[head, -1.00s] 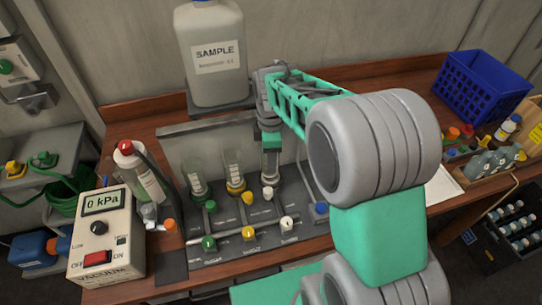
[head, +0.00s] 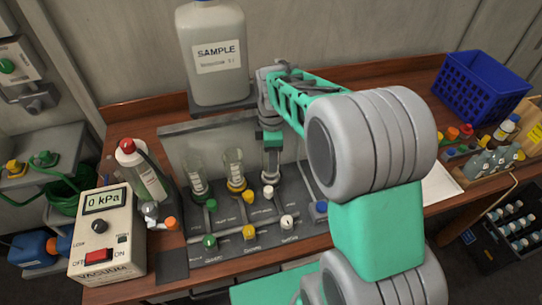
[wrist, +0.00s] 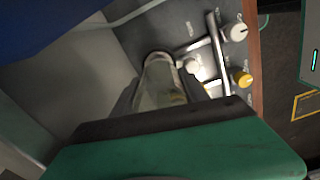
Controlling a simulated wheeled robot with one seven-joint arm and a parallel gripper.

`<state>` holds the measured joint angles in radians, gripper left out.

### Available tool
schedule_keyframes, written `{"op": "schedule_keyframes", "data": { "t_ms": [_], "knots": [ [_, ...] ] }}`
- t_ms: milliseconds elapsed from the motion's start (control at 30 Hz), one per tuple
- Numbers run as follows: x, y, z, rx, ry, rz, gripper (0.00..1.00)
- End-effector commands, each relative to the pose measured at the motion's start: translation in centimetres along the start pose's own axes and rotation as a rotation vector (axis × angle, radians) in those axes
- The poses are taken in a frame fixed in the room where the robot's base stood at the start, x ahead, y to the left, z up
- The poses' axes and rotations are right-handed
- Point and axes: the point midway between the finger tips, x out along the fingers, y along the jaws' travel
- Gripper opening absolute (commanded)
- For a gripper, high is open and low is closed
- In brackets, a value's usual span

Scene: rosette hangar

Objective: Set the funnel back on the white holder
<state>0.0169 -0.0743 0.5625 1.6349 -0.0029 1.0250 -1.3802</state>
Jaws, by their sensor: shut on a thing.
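The funnel, a clear glass cylinder (wrist: 160,87), is between my gripper's fingers (wrist: 165,98) in the wrist view; its lower end shows a pale rim. In the head view my gripper (head: 271,165) points down over the white position of the dark manifold, right of the yellow one. My gripper is shut on the funnel, which is mostly hidden in the head view. The white holder is largely hidden under the funnel and fingers, so I cannot tell whether the funnel is seated on it. A white knob (wrist: 192,66) shows beside the funnel's lower end.
Two clear funnels stand on the green holder (head: 197,191) and yellow holder (head: 236,187), close left of my gripper. The large sample bottle (head: 213,55) stands behind. A vacuum box (head: 107,235) is at left, a blue crate (head: 483,88) at right.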

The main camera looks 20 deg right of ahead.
Motion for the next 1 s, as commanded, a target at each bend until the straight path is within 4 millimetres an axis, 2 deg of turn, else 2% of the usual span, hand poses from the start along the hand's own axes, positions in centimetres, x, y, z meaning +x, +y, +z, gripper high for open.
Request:
{"op": "schedule_keyframes", "data": {
  "t_ms": [33,1000],
  "knots": [
    [-0.22,0.63,0.31,0.019,-0.001,0.018,0.12],
    [0.72,1.16,0.33,0.019,-0.002,0.013,0.12]
  ]
}}
